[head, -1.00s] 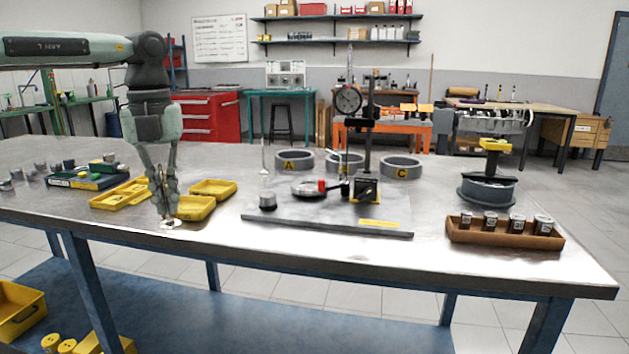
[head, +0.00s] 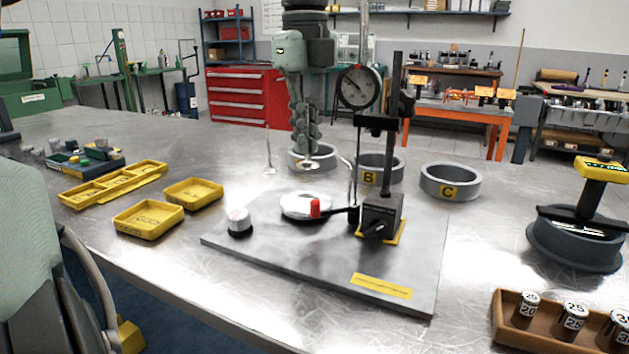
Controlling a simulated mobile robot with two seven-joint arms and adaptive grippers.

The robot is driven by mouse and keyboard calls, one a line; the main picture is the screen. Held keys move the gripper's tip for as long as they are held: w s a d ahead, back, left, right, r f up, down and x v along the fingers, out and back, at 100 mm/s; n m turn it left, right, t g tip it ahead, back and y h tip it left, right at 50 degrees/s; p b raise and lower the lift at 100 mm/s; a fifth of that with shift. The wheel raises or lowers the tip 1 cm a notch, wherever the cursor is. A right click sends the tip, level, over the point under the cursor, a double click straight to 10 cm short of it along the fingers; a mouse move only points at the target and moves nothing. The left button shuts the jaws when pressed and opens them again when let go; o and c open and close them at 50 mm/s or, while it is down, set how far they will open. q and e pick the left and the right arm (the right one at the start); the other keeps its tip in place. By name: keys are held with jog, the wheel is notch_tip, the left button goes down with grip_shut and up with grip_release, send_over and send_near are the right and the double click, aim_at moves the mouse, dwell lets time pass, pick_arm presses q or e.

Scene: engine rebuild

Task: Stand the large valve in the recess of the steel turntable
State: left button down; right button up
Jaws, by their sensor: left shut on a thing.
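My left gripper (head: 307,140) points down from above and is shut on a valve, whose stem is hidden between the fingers. The pale valve head (head: 310,163) hangs below the fingertips, held upright, in front of the leftmost grey ring in the picture. The steel turntable (head: 300,207) is a low round disc on the grey surface plate, below and nearer than the held valve. Its recess cannot be made out. Another thin valve (head: 269,150) stands upright on its head, left of the gripper. My right gripper is not in view.
A dial gauge (head: 359,87) on a black stand (head: 382,217) rises right of the turntable, with a red-tipped part (head: 315,208) by the disc. A small metal cylinder (head: 239,221) sits left. Rings B (head: 379,168) and C (head: 450,182) stand behind. Yellow trays (head: 148,218) lie left.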

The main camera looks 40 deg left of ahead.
aim_at(306, 163)
pick_arm(q)
notch_tip(306, 163, down, 3)
jog(key=shift+r, duration=0.2)
jog(key=shift+f, duration=0.3)
notch_tip(306, 163, down, 3)
jog(key=shift+f, duration=0.3)
jog(key=shift+a, duration=0.1)
jog(key=c, duration=1.9)
grip_release()
jog(key=shift+o, duration=0.9)
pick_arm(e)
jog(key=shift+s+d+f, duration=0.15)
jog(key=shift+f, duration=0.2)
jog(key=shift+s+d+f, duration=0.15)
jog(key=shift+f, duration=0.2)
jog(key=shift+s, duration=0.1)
